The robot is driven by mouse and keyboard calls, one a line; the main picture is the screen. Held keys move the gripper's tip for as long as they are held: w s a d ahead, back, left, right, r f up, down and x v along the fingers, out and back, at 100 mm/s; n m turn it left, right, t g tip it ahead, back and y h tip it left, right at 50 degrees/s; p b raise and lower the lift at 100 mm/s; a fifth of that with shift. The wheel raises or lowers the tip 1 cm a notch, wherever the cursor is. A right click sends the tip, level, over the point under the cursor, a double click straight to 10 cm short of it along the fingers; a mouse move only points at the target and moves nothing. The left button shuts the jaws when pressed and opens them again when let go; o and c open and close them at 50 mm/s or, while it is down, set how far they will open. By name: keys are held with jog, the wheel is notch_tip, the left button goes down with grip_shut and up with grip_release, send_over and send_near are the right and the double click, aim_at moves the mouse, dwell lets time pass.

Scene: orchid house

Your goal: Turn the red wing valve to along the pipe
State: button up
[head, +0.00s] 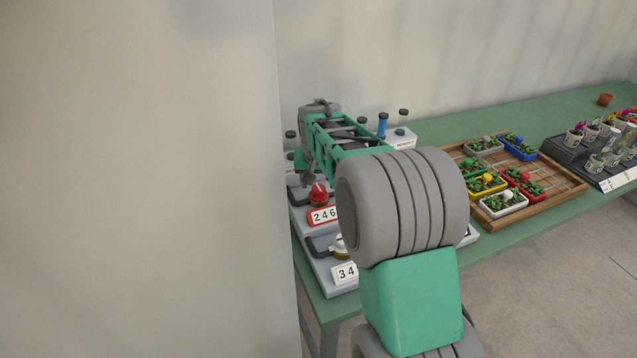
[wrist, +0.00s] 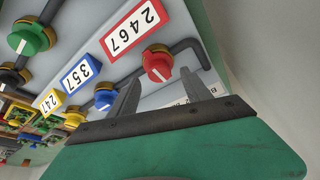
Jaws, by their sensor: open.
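The red wing valve (wrist: 157,66) sits on a brass collar on a dark pipe (wrist: 205,55), beside a red-framed label (wrist: 135,27) reading 2467. A short pale mark shows on its face; I cannot tell surely how the wing lies against the pipe. In the head view the red valve (head: 318,194) is at the left end of the bench, partly behind my arm. My gripper (wrist: 162,82) is open and empty in the wrist view, its two fingertips pointing at the valve with one to either side below it.
Blue (wrist: 104,99), yellow (wrist: 72,120) and green (wrist: 28,40) valves with labels stand near the red one. A wooden tray (head: 470,176) of planters and a black tray (head: 585,160) of pots are farther right. A wall (head: 140,180) stands close on the left.

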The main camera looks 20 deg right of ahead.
aim_at(319, 192)
jog(key=shift+x, duration=1.25)
grip_shut()
